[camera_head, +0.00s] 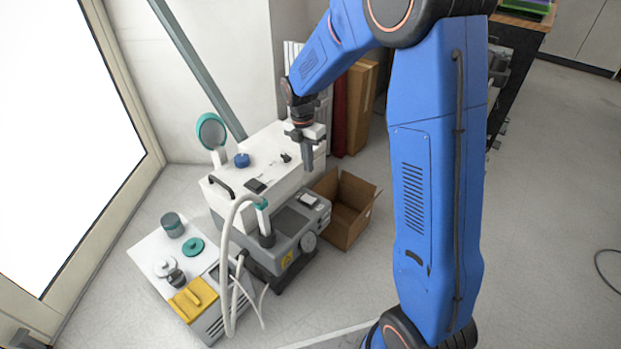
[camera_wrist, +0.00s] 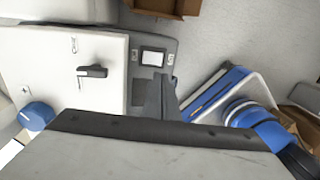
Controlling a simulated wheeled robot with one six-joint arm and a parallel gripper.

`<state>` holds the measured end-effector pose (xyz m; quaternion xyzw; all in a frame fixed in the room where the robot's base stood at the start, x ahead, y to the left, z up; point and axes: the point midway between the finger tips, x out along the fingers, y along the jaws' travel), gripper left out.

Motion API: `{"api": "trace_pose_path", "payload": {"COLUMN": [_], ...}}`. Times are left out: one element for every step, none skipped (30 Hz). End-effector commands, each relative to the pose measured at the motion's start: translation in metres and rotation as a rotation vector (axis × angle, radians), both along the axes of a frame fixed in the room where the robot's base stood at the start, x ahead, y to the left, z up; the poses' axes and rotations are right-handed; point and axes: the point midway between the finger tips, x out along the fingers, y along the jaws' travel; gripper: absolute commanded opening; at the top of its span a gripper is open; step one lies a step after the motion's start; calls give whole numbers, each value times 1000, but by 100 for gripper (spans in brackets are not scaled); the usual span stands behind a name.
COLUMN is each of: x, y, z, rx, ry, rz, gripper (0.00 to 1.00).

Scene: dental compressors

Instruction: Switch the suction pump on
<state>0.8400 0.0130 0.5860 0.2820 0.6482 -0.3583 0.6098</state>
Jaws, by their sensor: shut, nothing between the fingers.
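My gripper (camera_head: 308,160) is shut and empty, pointing down beside the right end of a white-topped unit (camera_head: 238,190). In the wrist view its fingers (camera_wrist: 164,97) show over the edge of a grey machine (camera_wrist: 140,95). This grey machine (camera_head: 283,245) stands in front of the white unit, with a pale hose and a white rectangular panel or switch (camera_head: 308,199), also seen in the wrist view (camera_wrist: 152,57). The white top carries a black lever-like knob (camera_wrist: 92,71) and a blue knob (camera_head: 242,160). No label tells which unit is the suction pump.
An open cardboard box (camera_head: 345,208) stands right of the grey machine. A white box with a yellow part (camera_head: 193,299) stands at the front left. A pale hose (camera_head: 228,270) loops between them. The floor at the right is mostly clear.

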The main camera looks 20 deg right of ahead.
Motion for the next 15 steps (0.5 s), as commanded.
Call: {"api": "trace_pose_path", "payload": {"x": [-1,-2,-3,-3,-4,-4,-5,-6,-6,-7,-7,-8,-9,-9,-10], "y": [-1,-1,-1,-2,-2,-3,-3,-3,-4,-4,-5,-5,-6,-6,-7], "z": [-7,-11,-17,-22,-27,-34,-39,-44,-52,-57,-62,-69,-74,-79,-86], "rx": [0,-1,-1,-1,-1,-1,-1,-1,-1,-1,-1,-1,-1,-1,-1], "ry": [4,4,4,4,5,4,4,6,4,6,4,4,6,4,6], "rz": [0,0,0,0,-1,-1,-1,-1,-1,-1,-1,-1,-1,-1,-2], "gripper": [0,0,0,0,0,0,0,0,0,0,0,0,0,0,0]}}
